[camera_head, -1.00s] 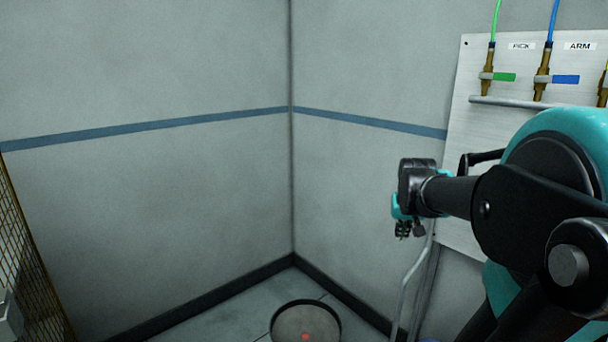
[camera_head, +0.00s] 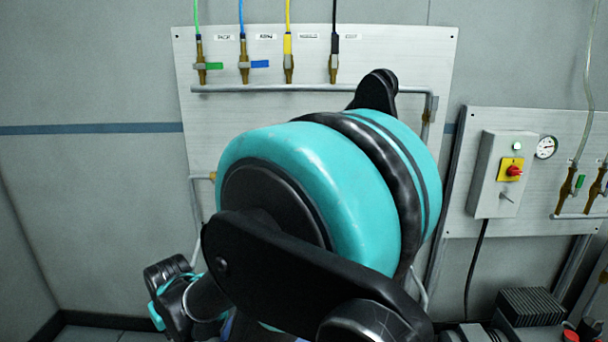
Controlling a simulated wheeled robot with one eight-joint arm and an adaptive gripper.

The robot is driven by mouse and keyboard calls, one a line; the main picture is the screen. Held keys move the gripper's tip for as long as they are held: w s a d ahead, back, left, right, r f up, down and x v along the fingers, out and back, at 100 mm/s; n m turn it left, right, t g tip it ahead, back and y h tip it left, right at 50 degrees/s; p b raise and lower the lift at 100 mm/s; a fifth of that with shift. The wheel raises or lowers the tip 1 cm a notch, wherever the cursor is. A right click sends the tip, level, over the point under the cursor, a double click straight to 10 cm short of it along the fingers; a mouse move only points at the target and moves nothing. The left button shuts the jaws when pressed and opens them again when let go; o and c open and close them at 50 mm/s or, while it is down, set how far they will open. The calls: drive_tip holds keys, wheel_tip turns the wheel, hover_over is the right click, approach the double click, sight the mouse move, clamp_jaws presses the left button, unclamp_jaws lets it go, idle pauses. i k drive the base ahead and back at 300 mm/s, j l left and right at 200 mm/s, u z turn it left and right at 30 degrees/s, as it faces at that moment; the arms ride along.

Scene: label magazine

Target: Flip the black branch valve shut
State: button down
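The black branch valve (camera_head: 333,66) is the rightmost of the brass valves in a row on the pale wall panel. A black hose rises from it. Its black handle (camera_head: 334,44) stands upright, in line with the hose. My gripper end (camera_head: 168,300) is at the lower left, well below and left of this valve and touching nothing that I can see. Its fingers are not clear, so I cannot tell whether it is open or shut. My teal and black arm fills the middle, below the valve.
Green (camera_head: 214,66) and blue (camera_head: 260,64) handles stick out sideways; the yellow handle (camera_head: 288,43) is upright. A pipe (camera_head: 270,88) runs under the valves. At right are a control box (camera_head: 492,195) with a red knob, a gauge (camera_head: 546,147) and more valves. Clear wall lies left.

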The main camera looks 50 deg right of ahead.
sight(336, 44)
drive_tip(key=z, duration=1.7)
